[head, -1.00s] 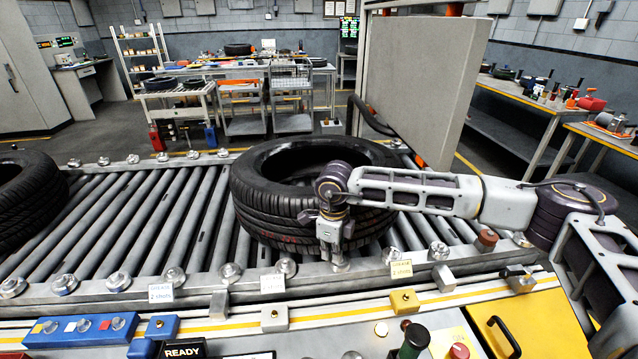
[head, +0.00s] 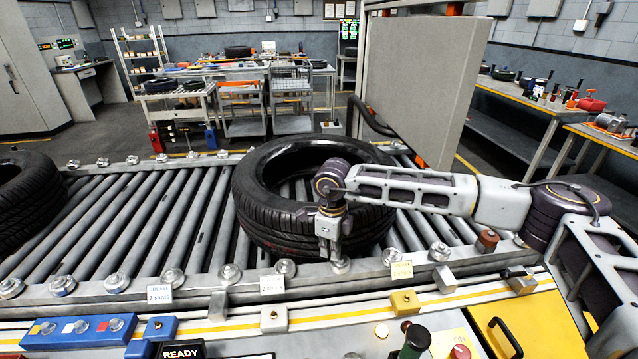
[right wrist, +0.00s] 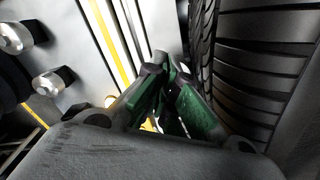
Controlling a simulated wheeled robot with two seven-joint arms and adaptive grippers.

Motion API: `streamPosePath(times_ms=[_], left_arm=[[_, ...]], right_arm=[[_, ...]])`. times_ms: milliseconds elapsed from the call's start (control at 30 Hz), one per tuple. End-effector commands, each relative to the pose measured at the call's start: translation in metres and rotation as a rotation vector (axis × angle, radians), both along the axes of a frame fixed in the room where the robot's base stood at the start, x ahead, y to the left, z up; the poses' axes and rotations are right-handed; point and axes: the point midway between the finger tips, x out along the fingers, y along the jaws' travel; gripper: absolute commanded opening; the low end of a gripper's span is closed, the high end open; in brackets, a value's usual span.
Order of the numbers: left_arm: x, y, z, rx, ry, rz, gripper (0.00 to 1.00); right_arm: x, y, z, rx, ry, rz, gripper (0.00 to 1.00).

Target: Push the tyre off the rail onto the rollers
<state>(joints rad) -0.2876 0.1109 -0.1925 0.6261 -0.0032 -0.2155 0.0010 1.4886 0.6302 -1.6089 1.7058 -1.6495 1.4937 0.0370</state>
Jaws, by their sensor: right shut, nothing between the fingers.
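The black tyre (head: 262,205) lies flat near the right part of the roller conveyor, its near side against the front rail (head: 225,274). My right gripper (head: 328,252) points down at the tyre's near side, over the front rail, and hides part of the tread. In the right wrist view my right gripper (right wrist: 168,108) has its green-padded fingers closed together and empty. The tyre tread (right wrist: 202,48) stands right beside the fingers there; whether they touch cannot be told. My left gripper is not in view.
The rollers (head: 150,225) left of the tyre are bare. A second tyre (head: 25,195) lies at the far left. A grey panel (head: 415,85) stands behind the conveyor. A control console with buttons and a READY sign (head: 183,351) runs along the front.

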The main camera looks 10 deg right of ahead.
Motion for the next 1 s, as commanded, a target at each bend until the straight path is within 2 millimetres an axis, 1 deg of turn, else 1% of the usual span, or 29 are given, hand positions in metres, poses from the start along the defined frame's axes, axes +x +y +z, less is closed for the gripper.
streamPosePath(times_ms=[267,1000], left_arm=[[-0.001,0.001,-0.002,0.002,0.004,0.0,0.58],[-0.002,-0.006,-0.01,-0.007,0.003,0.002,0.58]], right_arm=[[0.003,0.0,-0.001,0.0,0.0,0.0,0.0],[0.025,0.0,-0.001,0.0,0.0,0.0,0.0]])
